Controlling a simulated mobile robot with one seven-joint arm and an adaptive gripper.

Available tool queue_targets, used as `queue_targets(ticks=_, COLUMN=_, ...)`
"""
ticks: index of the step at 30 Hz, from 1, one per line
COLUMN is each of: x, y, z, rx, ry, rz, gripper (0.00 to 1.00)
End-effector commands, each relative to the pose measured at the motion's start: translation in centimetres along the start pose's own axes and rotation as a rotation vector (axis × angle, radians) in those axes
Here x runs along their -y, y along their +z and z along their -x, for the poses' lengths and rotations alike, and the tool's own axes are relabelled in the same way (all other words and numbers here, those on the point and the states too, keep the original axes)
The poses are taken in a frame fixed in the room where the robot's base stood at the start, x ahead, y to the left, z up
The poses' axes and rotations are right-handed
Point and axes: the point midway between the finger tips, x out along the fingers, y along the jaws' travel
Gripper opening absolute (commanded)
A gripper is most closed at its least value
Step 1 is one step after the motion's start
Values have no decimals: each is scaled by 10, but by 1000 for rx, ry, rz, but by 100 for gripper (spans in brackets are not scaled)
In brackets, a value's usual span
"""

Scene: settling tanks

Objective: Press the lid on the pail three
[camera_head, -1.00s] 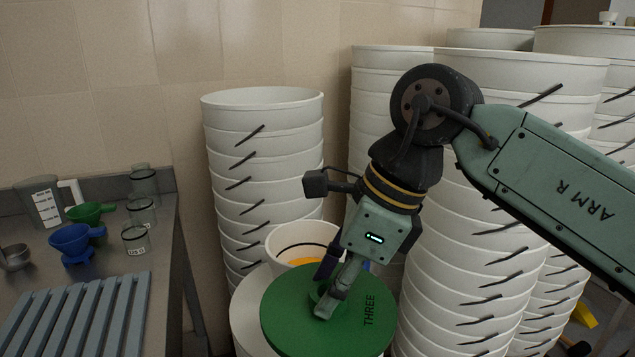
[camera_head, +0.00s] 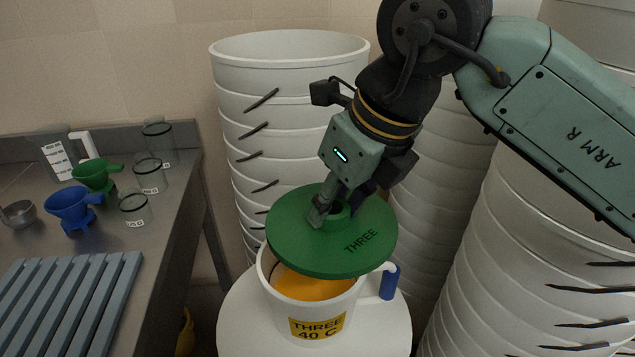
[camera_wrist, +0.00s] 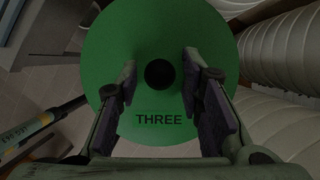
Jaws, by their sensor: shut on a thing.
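The green lid (camera_head: 308,255), marked THREE, is held by my gripper (camera_head: 334,207) over the white pail (camera_head: 290,318), labelled THREE 40 C. The lid appears tilted and above the pail's rim, covering its back part. Orange contents (camera_head: 305,287) show through the open front. The pail has a handle with a blue grip (camera_head: 389,282) on its right. In the wrist view the lid (camera_wrist: 150,40) fills the middle, with a dark round centre between my gripper's fingers (camera_wrist: 160,85). The finger contact is partly hidden in the head view.
The pail stands on a white round top (camera_head: 240,320). Tall stacks of white buckets (camera_head: 290,120) stand behind and to the right. At left a metal bench (camera_head: 150,215) holds a blue-grey slatted rack (camera_head: 70,300), funnels (camera_head: 72,205) and glass beakers (camera_head: 135,210).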

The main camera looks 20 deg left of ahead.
Motion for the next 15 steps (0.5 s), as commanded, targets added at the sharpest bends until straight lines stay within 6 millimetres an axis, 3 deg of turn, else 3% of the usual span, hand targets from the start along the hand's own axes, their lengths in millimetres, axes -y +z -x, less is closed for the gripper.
queue_targets(ticks=6, x=-16, y=20, z=0, rx=-1, ry=-32, rz=-76, gripper=7)
queue_targets(ticks=15, x=-17, y=16, z=-11, rx=-1, ry=-34, rz=-87, gripper=7)
